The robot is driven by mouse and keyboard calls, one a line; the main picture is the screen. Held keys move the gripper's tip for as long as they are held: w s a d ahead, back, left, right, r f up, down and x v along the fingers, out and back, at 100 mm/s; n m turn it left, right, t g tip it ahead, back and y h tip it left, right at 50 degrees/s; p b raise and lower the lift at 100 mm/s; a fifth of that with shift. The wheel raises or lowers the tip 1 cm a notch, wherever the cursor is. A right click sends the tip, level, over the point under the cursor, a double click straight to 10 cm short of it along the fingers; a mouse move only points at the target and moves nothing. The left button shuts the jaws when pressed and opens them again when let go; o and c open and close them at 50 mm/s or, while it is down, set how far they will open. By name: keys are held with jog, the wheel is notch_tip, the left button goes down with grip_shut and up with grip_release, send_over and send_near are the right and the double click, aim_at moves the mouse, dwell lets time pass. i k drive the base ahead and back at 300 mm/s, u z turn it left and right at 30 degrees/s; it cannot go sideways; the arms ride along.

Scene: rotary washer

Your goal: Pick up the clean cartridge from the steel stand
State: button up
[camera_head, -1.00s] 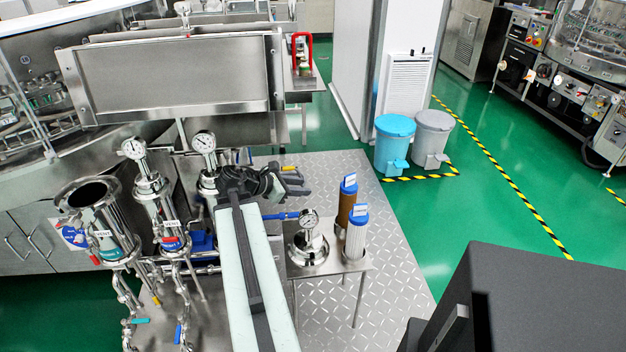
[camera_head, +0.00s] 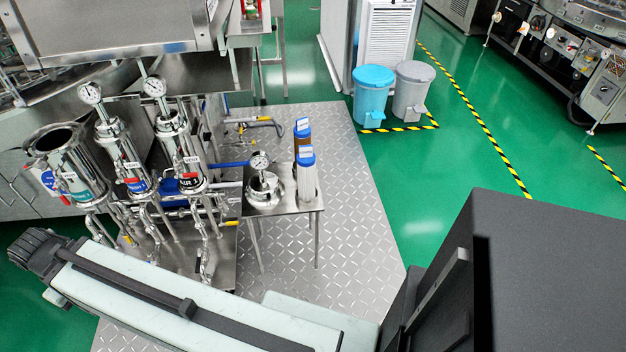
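The steel stand (camera_head: 291,209) is a small table on thin legs, right of the filter housings. On it stand two upright cartridges with blue caps. The clean cartridge (camera_head: 306,183) is white and nearer to me. The brown, dirty-looking cartridge (camera_head: 302,139) stands just behind it. A steel lid with a gauge (camera_head: 263,185) sits at the stand's left. My gripper (camera_head: 22,248) is at the far left, well apart from the stand, and looks dark and small. Its fingers are not clear enough to show whether it is open or shut.
Several steel filter housings (camera_head: 70,170) with gauges and pipes stand left of the stand. A blue bin (camera_head: 372,95) and a grey bin (camera_head: 411,92) stand behind right. The checkered plate floor (camera_head: 350,220) right of the stand is clear.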

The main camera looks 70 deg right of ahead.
aim_at(306, 159)
jog(key=k, duration=0.35)
jog(key=z, duration=4.05)
jog(key=k, duration=1.75)
jog(key=u, duration=1.15)
jog(key=i, duration=1.25)
jog(key=z, duration=0.05)
